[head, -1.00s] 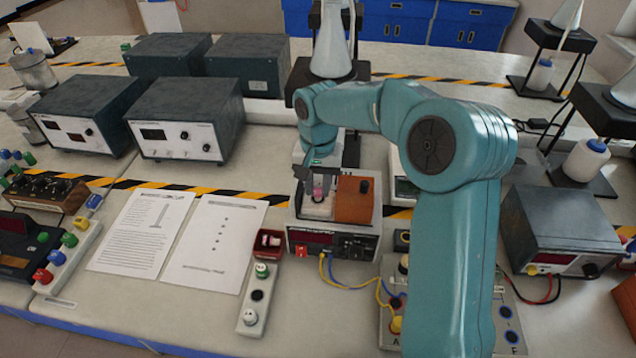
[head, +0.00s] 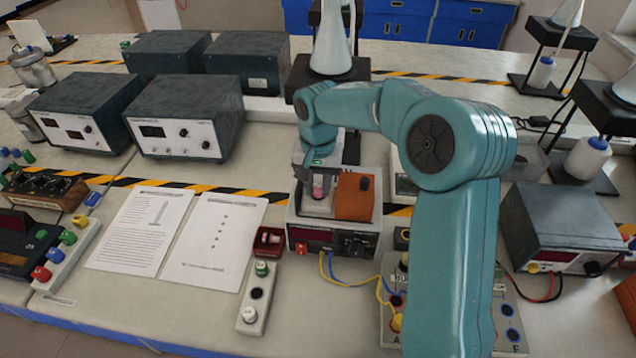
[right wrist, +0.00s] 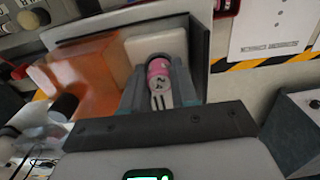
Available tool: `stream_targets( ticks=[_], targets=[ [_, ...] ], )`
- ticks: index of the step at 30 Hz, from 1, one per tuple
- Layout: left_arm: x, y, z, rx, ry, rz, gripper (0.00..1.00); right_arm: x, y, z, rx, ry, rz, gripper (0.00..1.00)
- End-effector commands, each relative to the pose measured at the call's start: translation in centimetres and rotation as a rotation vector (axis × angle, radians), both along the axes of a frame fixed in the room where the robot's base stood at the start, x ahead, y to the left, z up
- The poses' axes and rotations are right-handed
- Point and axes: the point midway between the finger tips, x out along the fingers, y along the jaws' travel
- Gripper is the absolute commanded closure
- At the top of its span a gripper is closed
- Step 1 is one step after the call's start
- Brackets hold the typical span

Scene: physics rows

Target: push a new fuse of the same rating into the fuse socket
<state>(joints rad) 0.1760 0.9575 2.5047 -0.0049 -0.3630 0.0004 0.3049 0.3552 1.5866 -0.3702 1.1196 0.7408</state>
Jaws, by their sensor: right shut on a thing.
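My right gripper (head: 318,184) is shut on a pink-banded fuse (right wrist: 158,72), which also shows as a small pink spot in the head view (head: 318,193). The wrist view shows the fuse end-on between the two grey fingers, with a dark mark on its end. The gripper is over the white block (right wrist: 150,40) on top of the instrument with the red display (head: 312,235). The fuse socket itself is hidden behind the fuse and fingers, so I cannot tell whether the fuse touches it. My left gripper is not in view.
An orange-brown block (head: 355,198) stands close to the right of the gripper. Paper sheets (head: 214,240) lie further left. Yellow and blue leads (head: 350,283) run in front.

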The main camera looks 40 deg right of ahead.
Motion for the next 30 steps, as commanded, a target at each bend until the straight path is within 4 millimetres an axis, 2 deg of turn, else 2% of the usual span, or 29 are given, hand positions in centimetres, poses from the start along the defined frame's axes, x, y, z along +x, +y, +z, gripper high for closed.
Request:
stream_targets(
  ticks=[10,11,12,13,18,20,26,30],
  targets=[
    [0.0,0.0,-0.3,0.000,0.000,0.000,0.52,0.0,0.0,-0.4,0.000,0.000,0.000,1.00],
    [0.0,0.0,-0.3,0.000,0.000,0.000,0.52,0.0,0.0,-0.4,0.000,0.000,0.000,0.62],
    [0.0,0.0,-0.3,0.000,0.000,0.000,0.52,0.0,0.0,-0.4,0.000,0.000,0.000,0.49],
    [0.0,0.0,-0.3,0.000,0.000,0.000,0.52,0.0,0.0,-0.4,0.000,0.000,0.000,0.42],
    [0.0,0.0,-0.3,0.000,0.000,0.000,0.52,0.0,0.0,-0.4,0.000,0.000,0.000,0.42],
    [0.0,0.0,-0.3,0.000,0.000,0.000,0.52,0.0,0.0,-0.4,0.000,0.000,0.000,0.32],
    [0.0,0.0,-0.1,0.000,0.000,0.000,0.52,0.0,0.0,-0.2,0.001,-0.001,0.000,0.32],
    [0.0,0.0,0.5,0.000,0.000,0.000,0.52,0.1,0.0,0.6,0.000,-0.003,0.000,0.32]
  ],
)
